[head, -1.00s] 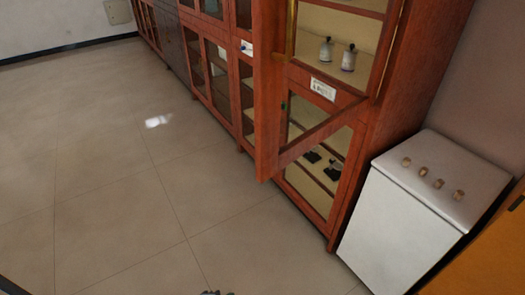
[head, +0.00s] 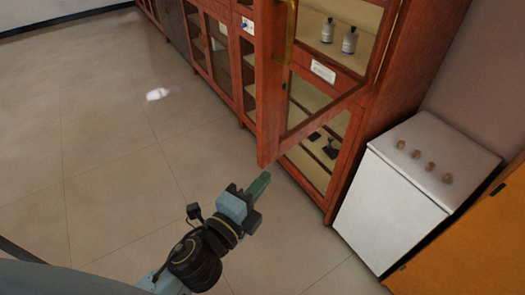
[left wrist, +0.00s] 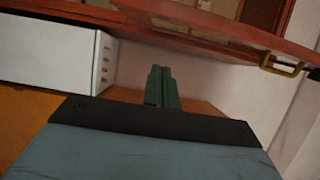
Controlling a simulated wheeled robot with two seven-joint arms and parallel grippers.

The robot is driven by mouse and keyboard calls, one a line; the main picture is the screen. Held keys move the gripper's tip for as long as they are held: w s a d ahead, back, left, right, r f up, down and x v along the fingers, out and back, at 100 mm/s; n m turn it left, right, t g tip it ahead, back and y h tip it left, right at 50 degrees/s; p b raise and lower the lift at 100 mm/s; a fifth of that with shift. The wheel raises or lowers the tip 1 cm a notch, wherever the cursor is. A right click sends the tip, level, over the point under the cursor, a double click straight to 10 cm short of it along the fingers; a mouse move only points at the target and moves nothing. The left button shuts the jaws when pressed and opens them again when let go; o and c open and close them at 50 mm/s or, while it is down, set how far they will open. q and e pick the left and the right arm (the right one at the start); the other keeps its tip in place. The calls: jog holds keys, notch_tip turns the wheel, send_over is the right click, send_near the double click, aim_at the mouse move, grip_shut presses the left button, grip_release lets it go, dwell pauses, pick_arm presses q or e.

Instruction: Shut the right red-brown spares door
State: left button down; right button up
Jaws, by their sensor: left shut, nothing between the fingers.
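The red-brown spares door (head: 269,120) stands open, swung out from the right end of the cabinet row. It is a wooden frame with a glass pane and a brass handle (head: 290,35). My left gripper (head: 262,182) has green fingers, shut and empty, just below and in front of the door's lower outer corner in the head view. I cannot tell whether they touch. In the left wrist view the green fingers (left wrist: 162,85) point forward, with the door (left wrist: 235,36) and its handle (left wrist: 283,66) crossing above. My right gripper is not in view.
A white unit with knobs (head: 395,200) stands right of the cabinet, beside an orange panel (head: 465,240). The tiled floor (head: 110,175) at left is clear.

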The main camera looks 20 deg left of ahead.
aim_at(262, 156)
pick_arm(q)
jog(key=shift+w+a+p, duration=0.3)
jog(key=shift+w+a, duration=0.05)
jog(key=shift+w, duration=0.9)
jog(key=shift+w+a+p, duration=0.35)
jog(key=shift+w+a, duration=0.05)
jog(key=shift+w, duration=0.85)
jog(key=shift+w+a+p, duration=0.3)
jog(key=shift+w+a, duration=0.05)
jog(key=shift+w, duration=0.9)
